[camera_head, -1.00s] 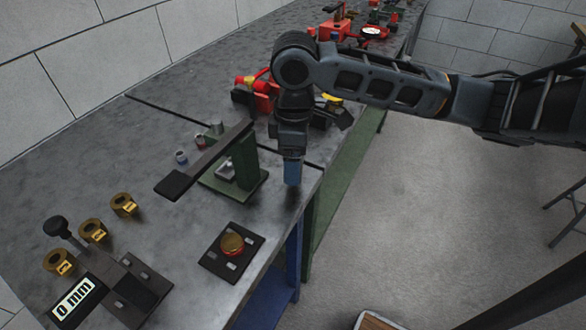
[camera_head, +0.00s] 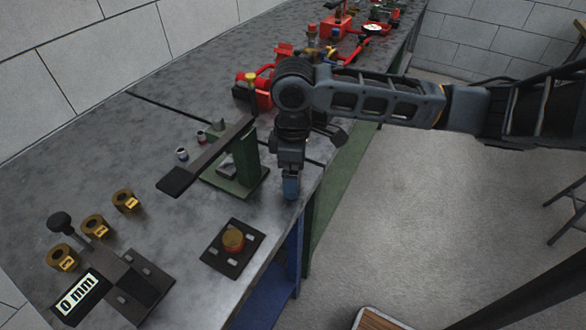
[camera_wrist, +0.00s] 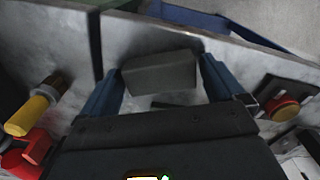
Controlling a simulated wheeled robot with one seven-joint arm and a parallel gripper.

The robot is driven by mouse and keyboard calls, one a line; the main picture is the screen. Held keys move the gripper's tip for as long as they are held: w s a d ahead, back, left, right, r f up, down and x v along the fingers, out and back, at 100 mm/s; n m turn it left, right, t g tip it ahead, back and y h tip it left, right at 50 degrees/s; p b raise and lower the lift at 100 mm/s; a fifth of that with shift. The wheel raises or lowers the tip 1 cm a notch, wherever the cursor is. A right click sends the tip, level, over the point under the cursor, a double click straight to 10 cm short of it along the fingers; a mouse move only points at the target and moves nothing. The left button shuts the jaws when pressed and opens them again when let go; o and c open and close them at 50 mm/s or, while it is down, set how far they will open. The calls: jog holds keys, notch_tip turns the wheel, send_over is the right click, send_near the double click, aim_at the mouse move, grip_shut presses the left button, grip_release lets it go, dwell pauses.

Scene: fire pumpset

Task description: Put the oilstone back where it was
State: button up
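The oilstone, a plain grey block (camera_wrist: 160,75), shows between the two blue fingers of my gripper (camera_wrist: 160,66) in the wrist view. Its ends meet both fingers with no clear gap, so my gripper looks shut on it. In the head view my gripper (camera_head: 290,188) points down, low over the bench's front edge, right of the green stand. The block cannot be made out there, being hidden by the fingers. A small dark patch (camera_wrist: 172,104) shows beside the block; I cannot tell whether it is a shadow.
Red pump parts (camera_head: 265,90) stand behind my arm.

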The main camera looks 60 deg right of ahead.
jog(key=shift+o, duration=0.2)
notch_tip(320, 180, up, 12)
jog(key=shift+r, duration=0.15)
dwell(0.5)
